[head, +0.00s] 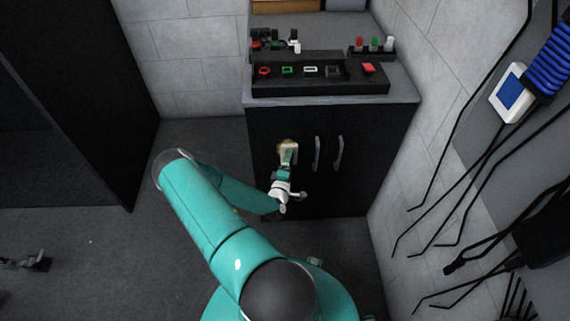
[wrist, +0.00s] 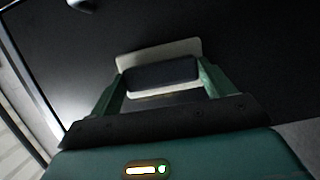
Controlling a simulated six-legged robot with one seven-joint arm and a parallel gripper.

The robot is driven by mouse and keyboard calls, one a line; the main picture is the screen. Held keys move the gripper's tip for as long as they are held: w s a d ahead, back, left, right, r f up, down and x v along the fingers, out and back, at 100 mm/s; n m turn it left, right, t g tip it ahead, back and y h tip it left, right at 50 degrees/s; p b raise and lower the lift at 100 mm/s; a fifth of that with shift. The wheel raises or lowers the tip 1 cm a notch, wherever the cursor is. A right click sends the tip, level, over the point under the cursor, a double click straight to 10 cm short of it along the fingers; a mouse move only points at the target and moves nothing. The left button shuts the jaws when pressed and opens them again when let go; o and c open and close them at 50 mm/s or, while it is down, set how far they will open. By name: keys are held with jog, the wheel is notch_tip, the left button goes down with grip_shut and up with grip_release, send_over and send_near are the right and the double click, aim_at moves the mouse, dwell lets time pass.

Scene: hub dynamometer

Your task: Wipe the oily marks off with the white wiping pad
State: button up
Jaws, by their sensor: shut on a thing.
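My gripper (wrist: 162,82) is shut on the white wiping pad (wrist: 158,51). In the wrist view the pad shows as a pale plate with a dark block between the two green fingers. In the head view my gripper (head: 288,158) is in front of the dark cabinet's left door, left of the handles. The pad (head: 288,143) shows there as a small pale, brownish patch at the fingertips. I cannot tell whether it touches the door. I cannot make out any oily marks in either view.
The dark cabinet (head: 352,190) has two upright door handles (head: 338,153) right of my gripper. A panel of buttons (head: 312,72) and small parts stand on its grey top. Black rods and cables (head: 470,160) hang along the right wall. Floor is open at left.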

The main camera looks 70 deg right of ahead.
jog(key=shift+s+d, duration=0.5)
jog(key=shift+s, duration=0.25)
jog(key=shift+s+d, duration=0.45)
jog(key=shift+s, duration=0.3)
jog(key=shift+a+r, duration=0.1)
jog(key=shift+r, duration=0.8)
jog(key=w+a+r, duration=0.1)
jog(key=w+a, duration=0.2)
jog(key=w, duration=0.3)
jog(key=shift+w+a+r, duration=0.3)
jog(key=shift+w+r, duration=0.05)
jog(key=shift+w, duration=0.05)
jog(key=shift+s+d, duration=0.7)
jog(key=shift+s, duration=0.4)
jog(key=shift+s+d, duration=0.65)
jog(key=shift+s, duration=0.45)
jog(key=shift+s+d, duration=0.7)
jog(key=shift+s, duration=0.4)
jog(key=shift+c, duration=0.3)
jog(key=s+a, duration=0.2)
jog(key=a, duration=0.3)
jog(key=shift+s+a, duration=0.25)
jog(key=shift+s, duration=0.15)
